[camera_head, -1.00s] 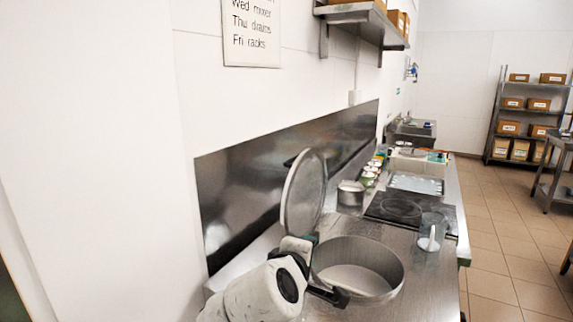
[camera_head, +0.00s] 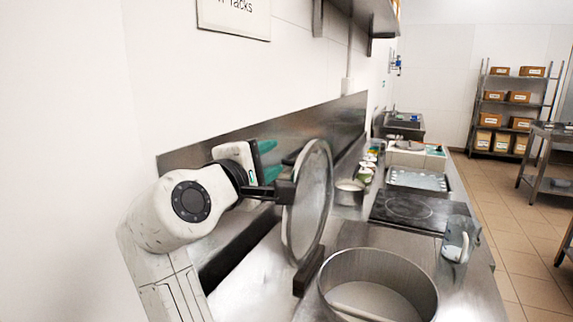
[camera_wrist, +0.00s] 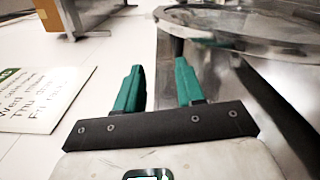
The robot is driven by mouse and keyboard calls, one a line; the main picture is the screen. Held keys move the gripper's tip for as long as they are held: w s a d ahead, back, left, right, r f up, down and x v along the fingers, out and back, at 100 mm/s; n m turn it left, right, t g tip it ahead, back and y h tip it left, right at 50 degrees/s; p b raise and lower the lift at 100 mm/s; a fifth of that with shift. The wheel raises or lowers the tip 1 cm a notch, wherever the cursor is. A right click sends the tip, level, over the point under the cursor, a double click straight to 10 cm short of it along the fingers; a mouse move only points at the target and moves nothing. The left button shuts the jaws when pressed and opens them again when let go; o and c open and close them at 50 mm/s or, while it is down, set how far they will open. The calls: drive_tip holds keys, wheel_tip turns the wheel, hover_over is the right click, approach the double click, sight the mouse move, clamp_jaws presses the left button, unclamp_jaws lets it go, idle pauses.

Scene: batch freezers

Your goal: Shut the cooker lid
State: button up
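The cooker's round metal lid (camera_head: 312,205) stands open, nearly upright, at the wall side of the round cooker pot (camera_head: 380,268). The pot's open top shows a pale inside. My gripper (camera_head: 267,160) is on the wall side of the lid, behind its upper part, with its green fingers close to the lid's edge. In the wrist view my gripper (camera_wrist: 158,88) has its fingers apart with nothing between them. A round rim, likely the lid (camera_wrist: 235,22), shows at the upper right there. A dark bar lies between my wrist and the lid; I cannot tell whether they touch.
A wall sign (camera_head: 235,16) and a shelf (camera_head: 370,14) are above the counter. Beyond the pot are a clear jug (camera_head: 457,240), a dark hob (camera_head: 405,210), a small steel pot (camera_head: 349,192) and a tray (camera_head: 418,180).

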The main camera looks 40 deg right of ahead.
sight(291, 155)
drive_tip(key=w+d+f, duration=0.1)
drive_tip(key=d, duration=0.2)
drive_tip(key=w+d+f, duration=0.1)
drive_tip(key=w+d, duration=0.1)
drive_tip(key=d, duration=0.2)
drive_tip(key=w+d+b, duration=0.1)
drive_tip(key=d, duration=0.2)
drive_tip(key=shift+w+d+f, duration=0.3)
drive_tip(key=shift+w+f, duration=0.05)
drive_tip(key=shift+f, duration=0.05)
clamp_jaws()
drive_tip(key=shift+r, duration=0.1)
idle(0.4)
